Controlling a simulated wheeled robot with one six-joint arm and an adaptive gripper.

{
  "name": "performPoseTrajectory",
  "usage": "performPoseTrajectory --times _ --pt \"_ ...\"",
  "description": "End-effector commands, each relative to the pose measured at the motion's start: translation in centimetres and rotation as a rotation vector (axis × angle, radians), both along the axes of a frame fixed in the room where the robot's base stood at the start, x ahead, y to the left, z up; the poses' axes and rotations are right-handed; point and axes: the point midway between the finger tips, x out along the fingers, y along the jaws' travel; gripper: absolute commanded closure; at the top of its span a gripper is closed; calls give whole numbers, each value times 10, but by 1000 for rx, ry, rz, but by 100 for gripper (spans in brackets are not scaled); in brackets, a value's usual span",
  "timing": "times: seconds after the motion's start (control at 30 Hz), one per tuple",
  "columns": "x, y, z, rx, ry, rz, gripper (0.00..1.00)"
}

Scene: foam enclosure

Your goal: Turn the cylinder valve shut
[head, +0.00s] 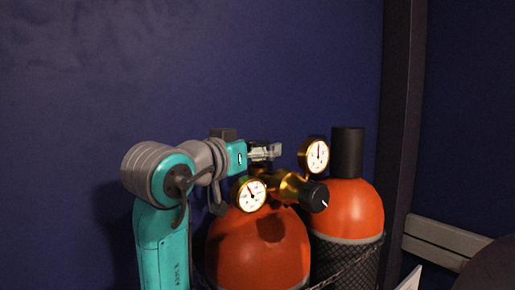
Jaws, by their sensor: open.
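An orange gas cylinder (258,252) stands at the lower middle of the head view. A brass regulator (287,186) sits at its top, with a black knob (314,197) bearing a white mark, and two white-faced gauges, a lower left one (250,195) and an upper right one (317,156). I cannot make out a separate cylinder valve handle; it may be hidden behind the regulator or my wrist. My gripper (274,151) is open and points right, just above the brass body and left of the upper gauge. Nothing shows between its fingers.
A second orange cylinder (346,212) with a black cap (347,152) stands close on the right, wrapped in dark netting (345,262). A dark post (401,110) and a grey rail (434,242) lie further right. The space above, before the blue wall (230,60), is clear.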

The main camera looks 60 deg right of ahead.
Motion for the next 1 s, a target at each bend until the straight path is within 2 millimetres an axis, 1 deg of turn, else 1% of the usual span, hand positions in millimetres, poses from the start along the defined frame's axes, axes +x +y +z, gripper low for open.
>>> performPoseTrajectory --times 0.13,0.4,0.47,0.5,0.57,0.6,0.63,0.67,1.0 --pt "-1 -6 0 0 0 -1 19" --pt "-1 -7 0 0 0 0 19" --pt "-1 -7 0 0 0 0 34" --pt "-1 -7 0 0 0 0 44" --pt "-1 -7 0 0 0 0 59" --pt "-1 -7 0 0 0 0 69" --pt "-1 -7 0 0 0 0 77" --pt "-1 -7 0 0 0 0 80" --pt "-1 -7 0 1 2 -42 80"
